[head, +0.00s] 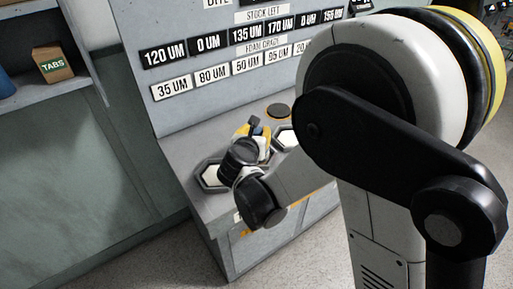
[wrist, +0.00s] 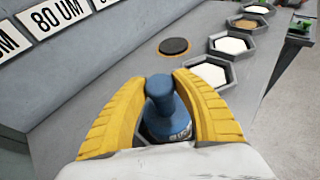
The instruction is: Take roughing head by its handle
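The roughing head (wrist: 160,98) stands on the bench in the wrist view. It has a blue handle with a rounded top and a wider blue base with a partly hidden white label. My gripper (wrist: 161,78) has its yellow fingers on the left and right of the handle, with their tips close to its top. I cannot tell whether they press on it. In the head view my gripper (head: 252,133) is low over the bench, beside the hexagonal trays, and my arm hides much of it.
Several hexagonal trays with pale or brown contents line the bench, one (head: 212,175) left of my gripper. A dark round disc (wrist: 175,46) lies beyond the handle. A panel with thickness labels (head: 205,45) rises behind. A TABS box (head: 53,65) sits on a shelf at left.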

